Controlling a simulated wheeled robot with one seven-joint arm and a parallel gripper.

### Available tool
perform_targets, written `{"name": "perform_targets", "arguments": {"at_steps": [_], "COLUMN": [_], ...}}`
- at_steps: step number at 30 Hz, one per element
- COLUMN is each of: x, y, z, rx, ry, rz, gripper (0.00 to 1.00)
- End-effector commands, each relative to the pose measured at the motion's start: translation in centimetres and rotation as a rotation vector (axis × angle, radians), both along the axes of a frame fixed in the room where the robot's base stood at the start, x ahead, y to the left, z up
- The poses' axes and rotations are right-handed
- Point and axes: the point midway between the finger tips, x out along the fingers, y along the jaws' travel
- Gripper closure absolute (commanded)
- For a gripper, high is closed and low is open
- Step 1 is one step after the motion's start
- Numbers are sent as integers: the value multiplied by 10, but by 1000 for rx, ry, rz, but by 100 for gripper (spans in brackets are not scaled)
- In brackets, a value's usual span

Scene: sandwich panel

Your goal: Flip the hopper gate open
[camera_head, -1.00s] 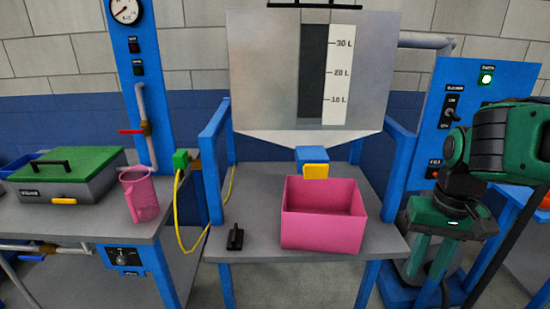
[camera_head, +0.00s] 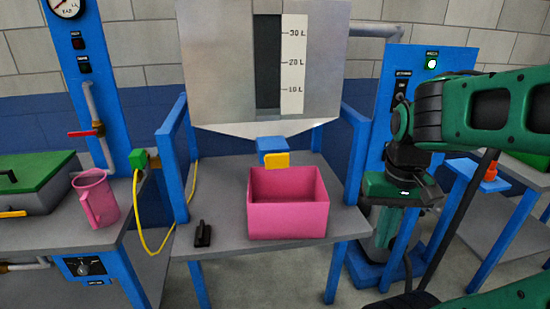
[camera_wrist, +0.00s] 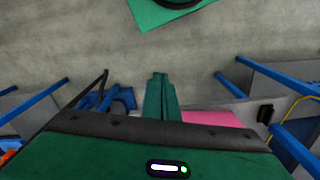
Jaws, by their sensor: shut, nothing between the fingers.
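The grey hopper (camera_head: 215,70) with a level scale stands at the back of the middle table. Its blue outlet (camera_head: 271,144) is at the bottom, and a small yellow gate flap (camera_head: 276,161) sits at the outlet's lower front. A pink open box (camera_head: 288,220) stands on the table below it. My gripper (camera_head: 385,232) is right of the table, apart from the gate, with its green fingers pointing down. In the wrist view my gripper (camera_wrist: 160,78) shows its fingers together and empty. The pink box (camera_wrist: 205,117) is partly hidden there; the gate is not visible.
Blue frame posts (camera_head: 358,155) flank the hopper. A black-handled object (camera_head: 203,234) lies left of the box. A pink jug (camera_head: 96,198) and a green-lidded box (camera_head: 40,180) stand on the left bench. A blue control panel (camera_head: 405,75) is behind my arm.

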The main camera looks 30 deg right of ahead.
Motion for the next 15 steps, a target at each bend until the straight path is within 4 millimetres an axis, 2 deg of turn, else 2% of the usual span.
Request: {"name": "perform_targets", "arguments": {"at_steps": [5, 7, 11, 15], "x": [64, 99, 166, 227], "y": [-3, 1, 20, 53], "z": [39, 60, 100, 137], "rx": [-58, -84, -120, -137], "ry": [-46, -78, -142, -210], "rz": [51, 79, 138, 197], "gripper": [100, 100, 100, 100]}}
